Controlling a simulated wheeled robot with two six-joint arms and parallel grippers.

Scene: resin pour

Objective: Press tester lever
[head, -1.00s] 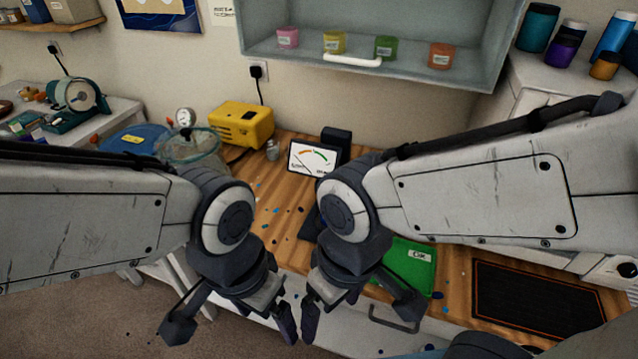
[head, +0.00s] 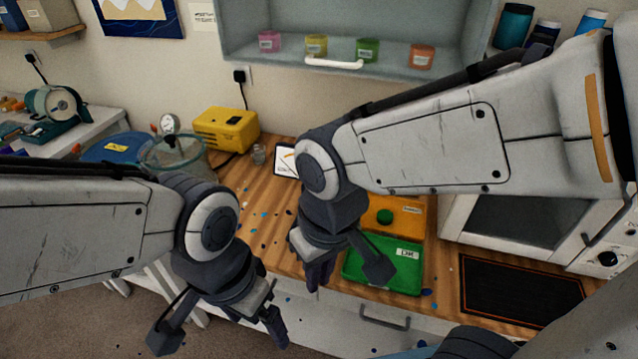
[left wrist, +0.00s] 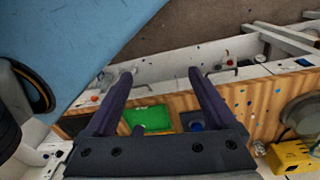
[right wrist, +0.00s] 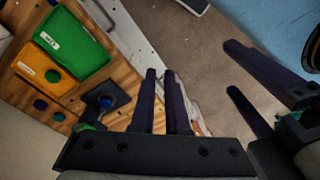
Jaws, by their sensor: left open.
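The tester's white meter face (head: 285,161) shows in the head view, partly hidden behind my right arm. In the right wrist view a dark device with a blue round part (right wrist: 106,101) stands on the bench; it also shows in the left wrist view (left wrist: 195,124). I cannot make out the lever clearly. My right gripper (head: 319,283) is above the bench's front part, left of the green tray; its fingers (right wrist: 160,75) look nearly together with nothing between them. My left gripper (head: 277,335) is open and empty, in front of the bench edge.
A green tray (head: 354,272) and an orange tray (head: 412,232) with a green disc lie right of my right gripper. A black mat (head: 520,290) lies further right. A yellow box (head: 226,130) and a glass vessel (head: 178,160) stand back left.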

